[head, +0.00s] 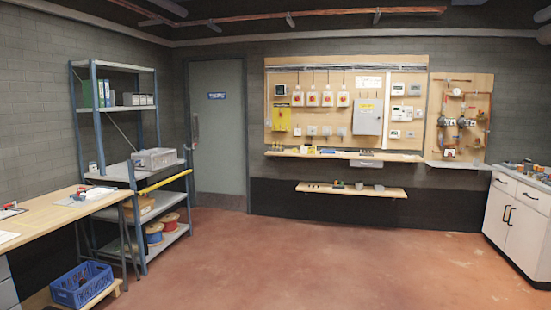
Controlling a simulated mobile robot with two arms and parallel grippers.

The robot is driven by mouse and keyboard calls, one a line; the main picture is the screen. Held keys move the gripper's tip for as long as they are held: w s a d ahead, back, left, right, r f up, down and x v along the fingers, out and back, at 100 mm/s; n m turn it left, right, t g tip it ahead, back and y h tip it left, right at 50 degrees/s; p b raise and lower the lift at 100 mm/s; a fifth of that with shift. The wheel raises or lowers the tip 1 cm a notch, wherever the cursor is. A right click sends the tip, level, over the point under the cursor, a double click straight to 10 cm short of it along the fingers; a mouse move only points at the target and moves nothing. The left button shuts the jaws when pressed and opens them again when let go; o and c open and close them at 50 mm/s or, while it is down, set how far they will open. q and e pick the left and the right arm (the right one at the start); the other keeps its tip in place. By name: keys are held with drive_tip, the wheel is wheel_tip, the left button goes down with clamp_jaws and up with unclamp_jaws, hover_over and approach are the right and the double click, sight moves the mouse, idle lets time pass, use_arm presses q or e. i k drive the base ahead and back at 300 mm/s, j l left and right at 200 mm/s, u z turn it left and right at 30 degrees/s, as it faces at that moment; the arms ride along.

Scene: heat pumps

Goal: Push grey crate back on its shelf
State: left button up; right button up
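The grey crate (158,160) sits on the waist-high shelf (115,172) of a blue-framed metal rack (78,130) at the left. Neither of my grippers is in view.
A wooden workbench (50,222) stands before the rack, with a blue crate (80,285) low down. The red floor (300,260) is clear; a white cabinet (515,215) stands right.

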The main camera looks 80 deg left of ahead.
sight(171, 160)
drive_tip(key=u, duration=3.6)
drive_tip(key=i+z, duration=0.25)
drive_tip(key=i, duration=2.45)
drive_tip(key=i+l, duration=0.1)
drive_tip(key=i, duration=2.15)
drive_tip(key=i+u, duration=0.35)
drive_tip(key=i+l+u, duration=0.55)
drive_tip(key=i+u, duration=0.15)
drive_tip(key=i, duration=0.15)
